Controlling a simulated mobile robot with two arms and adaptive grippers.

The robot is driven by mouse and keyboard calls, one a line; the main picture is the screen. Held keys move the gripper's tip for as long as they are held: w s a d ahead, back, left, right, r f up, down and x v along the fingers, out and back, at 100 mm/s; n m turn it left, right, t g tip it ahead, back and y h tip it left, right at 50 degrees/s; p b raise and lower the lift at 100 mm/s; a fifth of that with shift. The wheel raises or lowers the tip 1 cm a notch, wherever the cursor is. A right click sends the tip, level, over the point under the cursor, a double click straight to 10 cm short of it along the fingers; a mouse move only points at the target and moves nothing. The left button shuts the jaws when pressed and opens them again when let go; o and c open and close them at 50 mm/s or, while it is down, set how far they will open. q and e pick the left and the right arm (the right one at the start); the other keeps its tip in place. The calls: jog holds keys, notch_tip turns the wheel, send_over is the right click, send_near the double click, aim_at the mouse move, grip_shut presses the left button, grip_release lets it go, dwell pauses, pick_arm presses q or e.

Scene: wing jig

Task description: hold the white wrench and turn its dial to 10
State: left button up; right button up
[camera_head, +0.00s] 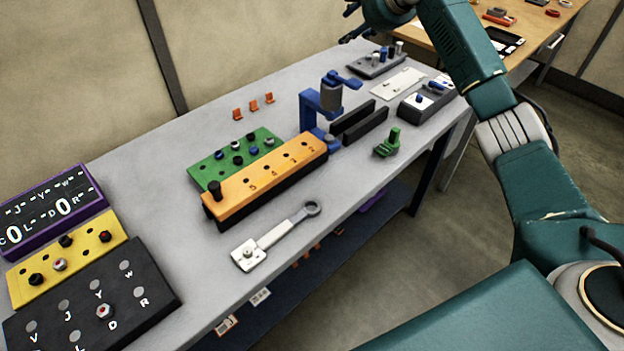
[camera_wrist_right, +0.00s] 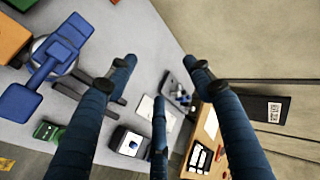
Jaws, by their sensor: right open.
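The white wrench (camera_head: 276,236) lies flat on the grey table near its front edge, with a dark ring at its far right end. Its broad near end carries a small dial (camera_head: 248,252); the dial's setting is too small to read. My right gripper (camera_head: 348,23) is at the top of the head view, above the table's far end and well away from the wrench. The wrist view shows its blue fingers (camera_wrist_right: 160,75) spread with nothing between them. The wrench is not in the wrist view. My left gripper is not in view.
An orange block (camera_head: 268,178) and green block (camera_head: 237,153) stand behind the wrench. A blue clamp (camera_head: 318,106) and green part (camera_head: 387,143) stand to the right. Black (camera_head: 90,300) and yellow (camera_head: 68,258) boards lie left. Bare table surrounds the wrench.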

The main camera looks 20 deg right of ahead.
jog(key=s+a+n+g, duration=0.1)
jog(key=s+a+g, duration=0.15)
jog(key=a, duration=0.85)
jog(key=n+g, duration=0.2)
jog(key=g, duration=0.6)
send_near(312, 209)
notch_tip(312, 209, down, 7)
jog(key=shift+s+a+r, duration=0.1)
jog(key=shift+a+r, duration=0.05)
grip_shut()
jog(key=shift+r, duration=0.1)
jog(key=shift+r, duration=0.25)
